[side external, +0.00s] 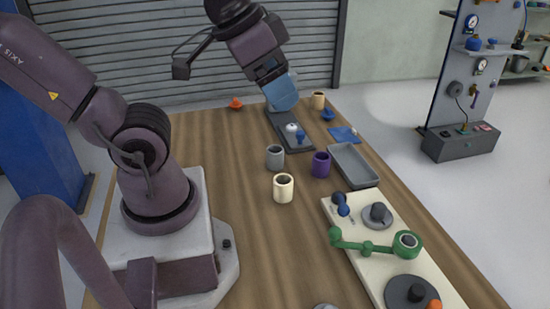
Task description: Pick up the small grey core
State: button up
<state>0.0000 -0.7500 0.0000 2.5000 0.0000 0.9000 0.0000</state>
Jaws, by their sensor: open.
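The small grey core (275,157) is a short upright hollow cylinder on the wooden table. It stands left of a purple core (321,165) and just behind a cream core (283,188). My gripper (284,106) is at the far end of the table, above and behind the grey core and well apart from it. Its blue end points down near the back end of a dark tray. The gap between the fingers is hard to make out from this side, and nothing is seen held.
A dark tray (300,142) with a white and a blue knob lies behind the cores. A grey open tray (353,167) and a cream board (372,262) with a green arm line the right side. A tan core (318,100) stands far back. The left-middle table is clear.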

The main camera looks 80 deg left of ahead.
jog(key=w+a+f+m+g+y, duration=0.2)
jog(key=w+a+f+g, duration=0.2)
jog(key=w, duration=0.2)
jog(key=m+g+y, duration=0.8)
jog(key=m+y, duration=0.2)
send_near(271, 151)
jog(key=x, duration=0.8)
jog(key=shift+s+a, duration=0.15)
jog(key=shift+s, duration=0.05)
jog(key=c, duration=1)
